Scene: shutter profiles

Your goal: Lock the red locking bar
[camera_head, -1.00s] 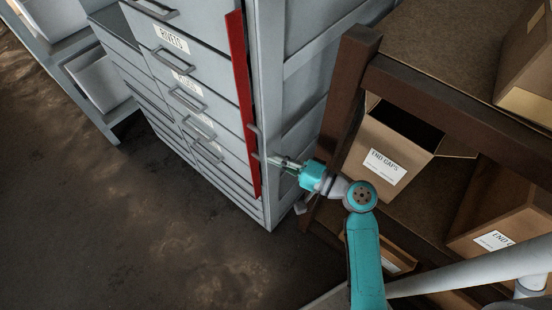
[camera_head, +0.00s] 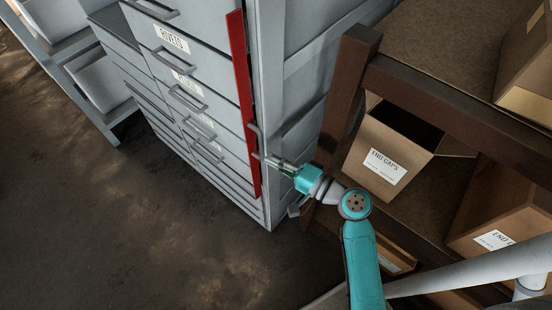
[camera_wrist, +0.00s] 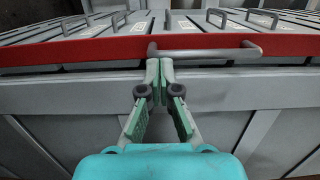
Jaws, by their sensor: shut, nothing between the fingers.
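The red locking bar (camera_head: 241,90) stands along the right edge of the drawer cabinet's front. It also runs across the wrist view (camera_wrist: 100,51). Its grey handle (camera_wrist: 205,53) is fixed to the bar's edge on the side facing my gripper; it shows in the head view too (camera_head: 254,143). My gripper (camera_wrist: 159,64) is shut and empty. Its fingertips are right at the handle, near its left end in the wrist view. I cannot tell whether they touch it. In the head view my gripper (camera_head: 274,161) reaches in from the right, beside the cabinet's edge.
The grey drawer cabinet (camera_head: 300,95) has several closed drawers with handles and labels. A brown shelf (camera_head: 345,80) with open "END CAPS" boxes (camera_head: 375,165) stands close on the right of my arm. The floor (camera_head: 120,220) in front of the cabinet is clear.

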